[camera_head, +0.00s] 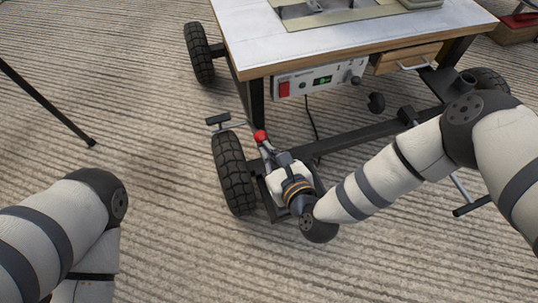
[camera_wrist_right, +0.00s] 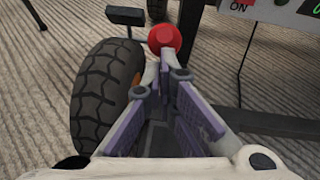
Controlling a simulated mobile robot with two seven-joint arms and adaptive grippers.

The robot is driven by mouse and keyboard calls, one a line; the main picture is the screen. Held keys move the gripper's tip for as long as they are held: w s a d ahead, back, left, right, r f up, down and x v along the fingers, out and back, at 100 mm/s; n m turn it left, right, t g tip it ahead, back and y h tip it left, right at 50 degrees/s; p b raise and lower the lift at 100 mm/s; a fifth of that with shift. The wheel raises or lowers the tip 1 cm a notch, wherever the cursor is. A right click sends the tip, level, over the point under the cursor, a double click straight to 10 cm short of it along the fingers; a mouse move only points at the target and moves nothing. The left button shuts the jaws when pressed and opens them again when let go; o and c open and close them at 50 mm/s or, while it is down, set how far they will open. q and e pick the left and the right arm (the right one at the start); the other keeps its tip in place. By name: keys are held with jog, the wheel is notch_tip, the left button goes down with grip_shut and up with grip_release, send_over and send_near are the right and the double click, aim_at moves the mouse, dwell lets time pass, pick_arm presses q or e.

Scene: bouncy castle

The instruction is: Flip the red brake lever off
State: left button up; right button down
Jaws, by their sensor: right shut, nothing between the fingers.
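The red brake lever shows as a round red knob (camera_head: 260,136) on a short stem beside the cart's front wheel. In the right wrist view the knob (camera_wrist_right: 164,38) is straight ahead, just beyond the fingertips. My right gripper (camera_head: 270,153) is shut and empty, low beside the wheel and close below the knob. Its purple-padded fingers (camera_wrist_right: 165,80) overlap the lever's stem in view, so I cannot tell whether they touch it. My left arm is at the lower left; its gripper is out of view.
The black wheel (camera_head: 234,172) stands just left of my right gripper, with a small black pedal (camera_head: 218,119) above it. The cart's tabletop (camera_head: 340,40) and control panel (camera_head: 320,82) overhang behind. A black frame bar (camera_head: 365,135) runs to the right. Ribbed floor between my arms is clear.

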aim_at(264, 139)
jog(key=w+r+p, duration=0.1)
jog(key=w+r+g+p, duration=0.1)
jog(key=r, duration=0.1)
jog(key=w+a+r+g+h, duration=0.1)
jog(key=r, duration=0.1)
jog(key=shift+w+p, duration=0.2)
jog(key=shift+p, duration=0.2)
jog(key=w+r, duration=0.1)
jog(key=w+a+r, duration=0.1)
jog(key=w, duration=0.1)
jog(key=shift+w+r, duration=0.15)
jog(key=shift+r, duration=0.05)
pick_arm(q)
jog(key=shift+w+d+r+t, duration=0.1)
jog(key=shift+w+r+t, duration=0.05)
jog(key=shift+w+r, duration=0.3)
jog(key=shift+w+r+t, duration=0.15)
jog(key=shift+w+r, duration=0.05)
jog(key=shift+r, duration=0.35)
pick_arm(e)
jog(key=shift+w+a+r, duration=0.2)
jog(key=shift+w+r, duration=0.1)
jog(key=shift+w, duration=0.15)
jog(key=shift+w+a+r, duration=0.15)
jog(key=shift+w+r, duration=0.1)
jog(key=shift+w, duration=0.15)
pick_arm(q)
jog(key=shift+s, duration=0.1)
pick_arm(e)
jog(key=shift+s, duration=0.1)
